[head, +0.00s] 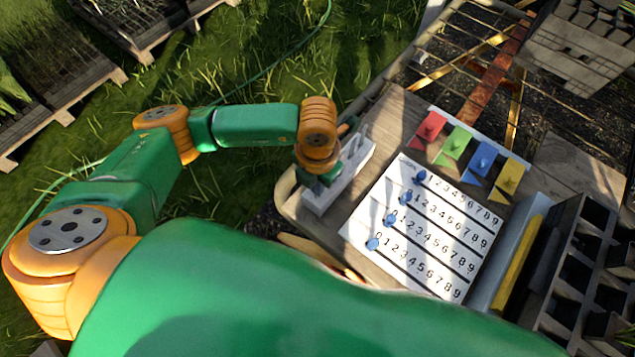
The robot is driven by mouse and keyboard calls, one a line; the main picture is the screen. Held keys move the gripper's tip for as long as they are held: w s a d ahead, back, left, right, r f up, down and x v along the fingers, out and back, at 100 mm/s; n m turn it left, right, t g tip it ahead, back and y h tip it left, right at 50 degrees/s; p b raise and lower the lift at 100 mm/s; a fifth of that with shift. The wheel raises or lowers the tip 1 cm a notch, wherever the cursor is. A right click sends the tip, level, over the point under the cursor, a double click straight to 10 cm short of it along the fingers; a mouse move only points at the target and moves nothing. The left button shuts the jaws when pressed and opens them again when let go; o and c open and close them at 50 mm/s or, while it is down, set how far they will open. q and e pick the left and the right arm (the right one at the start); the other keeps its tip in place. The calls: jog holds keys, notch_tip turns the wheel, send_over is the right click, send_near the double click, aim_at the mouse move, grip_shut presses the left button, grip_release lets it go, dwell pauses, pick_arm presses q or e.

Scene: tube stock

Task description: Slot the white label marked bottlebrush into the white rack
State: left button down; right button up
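A white rack (353,172), long and narrow, lies at a slant on the left end of the wooden table. My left gripper (325,174) points down at the rack and covers part of its left side. Its fingers are mostly hidden behind the orange wrist, so I cannot see whether they are open or hold anything. I cannot make out the white label marked bottlebrush. My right gripper is out of view.
Right of the rack lies a white number board (425,232) with several blue pegs. Red, green, blue and yellow cards (484,160) lie behind it. A dark cell tray (585,262) stands at the right. A yellow bar (517,264) lies beside it.

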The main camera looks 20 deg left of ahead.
pick_arm(q)
jog(key=shift+f, duration=0.1)
jog(key=c, duration=1)
grip_release()
notch_tip(320, 180, up, 7)
jog(key=shift+r+b, duration=0.1)
jog(key=shift+b, duration=0.35)
jog(key=shift+s, duration=0.1)
